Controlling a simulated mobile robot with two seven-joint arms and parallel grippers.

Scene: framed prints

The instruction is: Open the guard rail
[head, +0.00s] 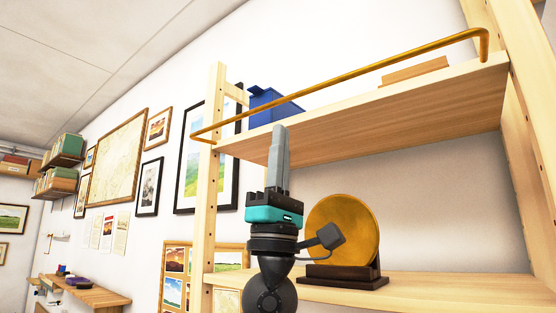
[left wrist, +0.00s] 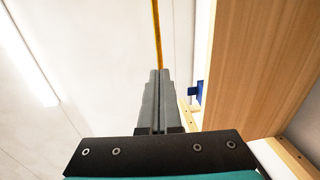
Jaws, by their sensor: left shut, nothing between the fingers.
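The guard rail (head: 340,78) is a thin golden bar along the front of the upper wooden shelf, with bent ends at the left post and the right post. It also shows in the left wrist view (left wrist: 157,35) as a yellow bar beyond my fingertips. My left gripper (head: 279,128) points up in front of the upper shelf's left part, its fingers shut and empty. In the head view its tips are a little below the rail; I cannot tell the exact gap in depth. My right gripper is in neither view.
The upper shelf (head: 400,110) holds a blue box (head: 268,106) and a flat wooden piece (head: 415,71). A golden disc (head: 343,230) on a dark stand sits on the lower shelf (head: 450,290), just right of my left wrist. Framed prints (head: 118,160) hang on the wall to the left.

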